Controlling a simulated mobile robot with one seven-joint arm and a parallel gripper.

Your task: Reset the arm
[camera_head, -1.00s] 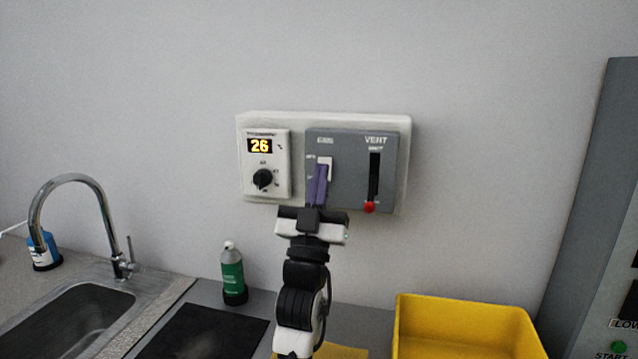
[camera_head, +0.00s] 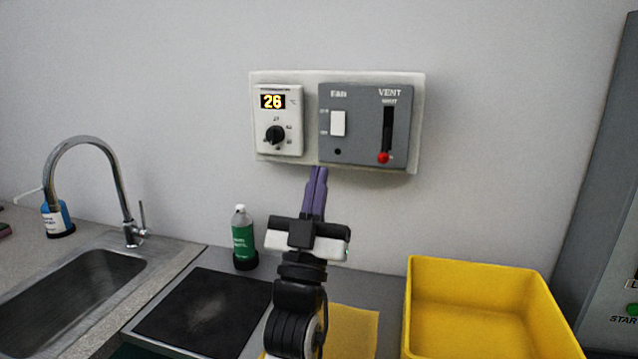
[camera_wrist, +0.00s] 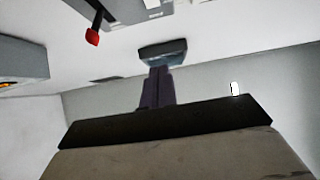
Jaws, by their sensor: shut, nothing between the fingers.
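My gripper (camera_head: 317,180) points up in the head view, with its two purple fingers pressed together and nothing between them. Its tips are just below the lower edge of the wall control panel (camera_head: 262,160). The fingers also show in the wrist view (camera_wrist: 157,88). The panel carries a dial with a display reading 26 (camera_head: 272,101), a white fan switch (camera_head: 338,123) and a vent slider with a red knob (camera_head: 383,157) low in its slot. The red knob also shows at the top left of the wrist view (camera_wrist: 92,37).
A yellow bin (camera_head: 490,345) stands at the right, beside a grey cabinet (camera_head: 600,190). A green-labelled bottle (camera_head: 243,240) stands left of my arm, behind a dark plate (camera_head: 205,315). A sink with a curved tap (camera_head: 125,205) is at the left. The wall above the panel is clear.

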